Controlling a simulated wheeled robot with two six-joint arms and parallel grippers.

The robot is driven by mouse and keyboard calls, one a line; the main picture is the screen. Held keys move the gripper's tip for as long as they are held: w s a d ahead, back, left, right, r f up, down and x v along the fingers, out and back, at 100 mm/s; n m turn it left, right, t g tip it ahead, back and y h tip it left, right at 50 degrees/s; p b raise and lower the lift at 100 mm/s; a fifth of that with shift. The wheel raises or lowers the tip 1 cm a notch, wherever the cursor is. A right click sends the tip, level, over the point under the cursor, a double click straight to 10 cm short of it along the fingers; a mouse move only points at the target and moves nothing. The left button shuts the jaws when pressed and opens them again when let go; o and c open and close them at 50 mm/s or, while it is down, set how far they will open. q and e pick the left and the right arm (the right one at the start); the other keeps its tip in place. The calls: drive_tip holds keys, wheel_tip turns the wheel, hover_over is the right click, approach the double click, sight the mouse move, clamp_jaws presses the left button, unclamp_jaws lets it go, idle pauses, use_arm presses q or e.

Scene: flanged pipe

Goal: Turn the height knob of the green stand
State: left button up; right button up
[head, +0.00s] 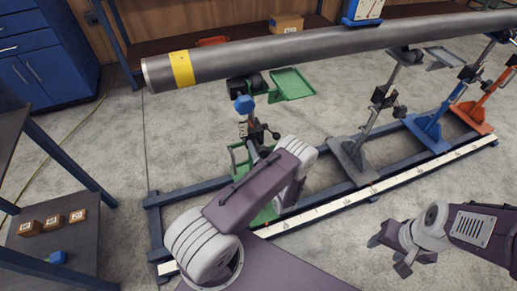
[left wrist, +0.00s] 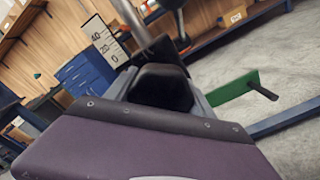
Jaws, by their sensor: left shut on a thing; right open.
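The green stand (head: 270,213) stands on the blue floor frame under the pipe, partly hidden by my left arm. Its dark height knob (head: 274,134) shows on its post beside a small white scale. In the left wrist view a black block (left wrist: 163,88), which looks like the knob, sits between grey jaw sides, with the scale (left wrist: 104,42) behind it. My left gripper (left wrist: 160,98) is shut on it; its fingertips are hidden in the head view. A green part with a black peg (left wrist: 262,91) shows at right. My right gripper (head: 388,254) is open and empty, away from the stand.
A long grey pipe (head: 300,56) with a yellow band crosses above the green stand. Grey (head: 352,158), blue (head: 432,131) and orange (head: 474,116) stands are to the right. A shelf (head: 85,235) with small boxes is at left.

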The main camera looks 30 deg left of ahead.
use_arm(q)
drive_tip(key=shift+f+m, duration=0.1)
drive_tip(key=shift+m, duration=0.6)
drive_tip(key=o, duration=1.4)
drive_tip(key=shift+c, duration=0.2)
drive_tip(key=shift+s+d, duration=0.1)
drive_tip(key=p+v, duration=0.1)
drive_tip(key=v, duration=0.8)
